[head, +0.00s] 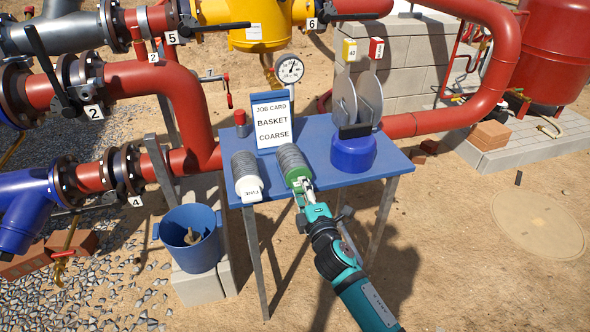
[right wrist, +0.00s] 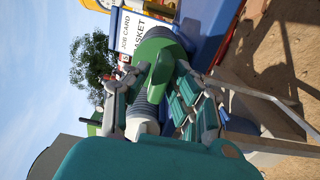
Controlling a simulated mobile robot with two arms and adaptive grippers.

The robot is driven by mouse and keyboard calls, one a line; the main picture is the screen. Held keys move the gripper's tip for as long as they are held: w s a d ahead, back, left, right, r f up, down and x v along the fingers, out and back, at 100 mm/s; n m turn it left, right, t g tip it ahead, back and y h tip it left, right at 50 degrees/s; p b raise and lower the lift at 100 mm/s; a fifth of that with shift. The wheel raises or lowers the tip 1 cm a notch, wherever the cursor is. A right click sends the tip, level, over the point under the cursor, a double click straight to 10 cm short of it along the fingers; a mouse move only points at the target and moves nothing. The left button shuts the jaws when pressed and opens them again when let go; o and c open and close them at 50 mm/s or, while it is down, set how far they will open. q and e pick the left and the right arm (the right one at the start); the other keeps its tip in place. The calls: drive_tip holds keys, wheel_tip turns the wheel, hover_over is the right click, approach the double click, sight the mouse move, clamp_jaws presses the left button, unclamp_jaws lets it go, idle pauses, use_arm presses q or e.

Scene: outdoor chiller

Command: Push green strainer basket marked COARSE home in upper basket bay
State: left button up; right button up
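The green-capped strainer basket (head: 294,165) lies on the blue table (head: 350,180), its grey ribbed body pointing away from me. I cannot read a COARSE mark on it. My right gripper (head: 303,188) is at its near, green end. In the right wrist view the fingers (right wrist: 152,92) are spread on either side of the green cap (right wrist: 158,62), apparently without closing on it. A white-capped basket (head: 246,177) lies just left of it. The job card (head: 272,122) behind reads BASKET COARSE. I cannot make out the upper basket bay. My left gripper is not in view.
A small red-topped item (head: 240,123) stands left of the card. A blue bucket (head: 190,240) sits beside the table. Red pipes (head: 190,105) and a yellow housing (head: 258,25) stand behind.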

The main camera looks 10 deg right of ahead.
clamp_jaws()
drive_tip(key=shift+r, duration=0.1)
